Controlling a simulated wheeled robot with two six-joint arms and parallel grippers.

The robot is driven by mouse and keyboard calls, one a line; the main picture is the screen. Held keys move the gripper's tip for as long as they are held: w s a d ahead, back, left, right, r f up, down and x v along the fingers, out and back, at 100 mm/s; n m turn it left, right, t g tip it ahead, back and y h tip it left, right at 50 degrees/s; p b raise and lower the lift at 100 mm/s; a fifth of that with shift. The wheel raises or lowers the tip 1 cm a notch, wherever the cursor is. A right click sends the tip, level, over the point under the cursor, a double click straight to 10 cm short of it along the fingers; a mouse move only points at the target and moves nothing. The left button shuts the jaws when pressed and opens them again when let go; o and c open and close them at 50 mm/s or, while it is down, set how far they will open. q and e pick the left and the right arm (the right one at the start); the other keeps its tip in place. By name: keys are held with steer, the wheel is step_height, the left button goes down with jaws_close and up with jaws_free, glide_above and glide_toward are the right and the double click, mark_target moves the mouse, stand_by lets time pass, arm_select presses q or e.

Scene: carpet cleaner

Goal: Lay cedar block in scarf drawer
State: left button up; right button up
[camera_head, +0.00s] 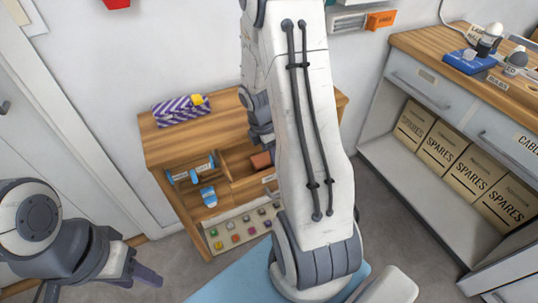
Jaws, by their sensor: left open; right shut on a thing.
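A reddish-brown block (261,160), which looks like the cedar block, is at the right side of the open, divided drawer (232,178) in the wooden cabinet. My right gripper (264,143) points down just above it and appears shut on it. My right arm hides part of the gripper and the drawer's right side. I cannot tell whether the block touches the drawer floor. Blue-and-white rolled items (190,174) lie in the left compartments. My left gripper (147,275) is open and empty, low at the left, away from the cabinet.
A purple striped box (181,110) with a yellow item stands on the cabinet top. Below the drawer is a panel with several coloured squares (236,233). A workbench (440,50) with boxes marked SPARES (440,147) stands at the right. A light blue mat (232,277) lies on the floor.

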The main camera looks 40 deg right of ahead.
steer(key=shift+f, duration=0.2)
steer(key=o, duration=1.4)
steer(key=shift+o, duration=0.2)
steer(key=shift+r, duration=0.15)
